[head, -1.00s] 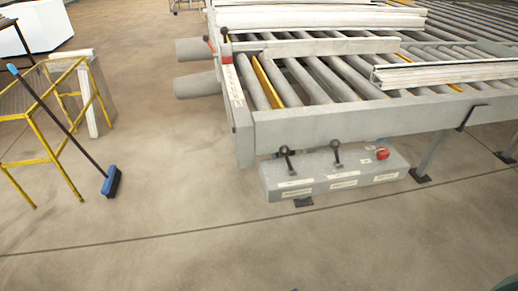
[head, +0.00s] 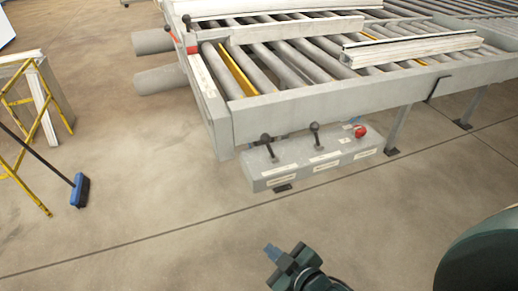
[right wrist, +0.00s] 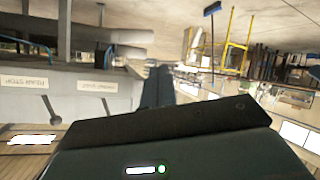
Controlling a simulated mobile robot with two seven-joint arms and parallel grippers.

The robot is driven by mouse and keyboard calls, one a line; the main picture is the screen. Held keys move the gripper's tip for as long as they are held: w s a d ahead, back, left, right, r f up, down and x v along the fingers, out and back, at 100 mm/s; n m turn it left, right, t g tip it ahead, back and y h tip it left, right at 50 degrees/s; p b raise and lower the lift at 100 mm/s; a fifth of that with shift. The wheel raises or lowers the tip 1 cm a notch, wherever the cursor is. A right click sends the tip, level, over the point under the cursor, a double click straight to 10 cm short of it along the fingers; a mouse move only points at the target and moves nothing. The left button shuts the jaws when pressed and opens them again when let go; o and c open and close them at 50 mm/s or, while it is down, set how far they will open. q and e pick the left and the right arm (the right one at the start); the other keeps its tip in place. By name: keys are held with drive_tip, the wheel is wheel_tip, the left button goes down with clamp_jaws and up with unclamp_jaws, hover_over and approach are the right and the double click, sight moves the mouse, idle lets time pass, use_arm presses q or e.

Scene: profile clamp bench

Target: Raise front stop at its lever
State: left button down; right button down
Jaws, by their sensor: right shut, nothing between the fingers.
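A grey control box (head: 330,163) sits low below the front rail of the roller table. Two upright black-knobbed levers stand on it, a left lever (head: 267,147) and a right lever (head: 315,135). The right wrist view is upside down and shows a label reading REAR STOP (right wrist: 15,83) and a blurred one that seems to read FRONT STOP (right wrist: 97,87); this would make the left lever the front stop's. My right gripper (head: 272,252) is shut and empty, below and in front of the box, apart from both levers. Its fingers show together in the wrist view (right wrist: 158,88). My left gripper is out of view.
A red button (head: 360,131) is at the box's right end. The table's front rail (head: 330,100) overhangs behind the levers, and pale profiles (head: 410,48) lie on the rollers. A blue broom (head: 78,190) leans on a yellow stand at left. The floor before the box is clear.

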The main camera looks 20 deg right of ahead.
sight(269, 149)
use_arm(q)
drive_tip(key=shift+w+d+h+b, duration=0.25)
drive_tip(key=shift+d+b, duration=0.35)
drive_tip(key=shift+b, duration=0.45)
use_arm(e)
drive_tip(key=w+d+r+n+t, duration=0.1)
drive_tip(key=w+r+n+t, duration=0.4)
drive_tip(key=w+r+n, duration=0.5)
wheel_tip(269, 149, up, 4)
drive_tip(key=n, duration=0.4)
drive_tip(key=shift+w+r+n, duration=0.15)
drive_tip(key=shift+r+n, duration=0.05)
drive_tip(key=shift+n, duration=0.2)
drive_tip(key=w, duration=0.3)
drive_tip(key=w+p, duration=0.1)
drive_tip(key=w, duration=0.2)
drive_tip(key=w+d, duration=0.1)
drive_tip(key=w, duration=0.2)
drive_tip(key=shift+w+d+r+p, duration=0.1)
drive_tip(key=shift+w+r+p, duration=0.05)
drive_tip(key=shift+p, duration=0.15)
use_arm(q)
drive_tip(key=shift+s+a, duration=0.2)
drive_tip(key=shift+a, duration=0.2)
use_arm(e)
drive_tip(key=shift+d, duration=0.45)
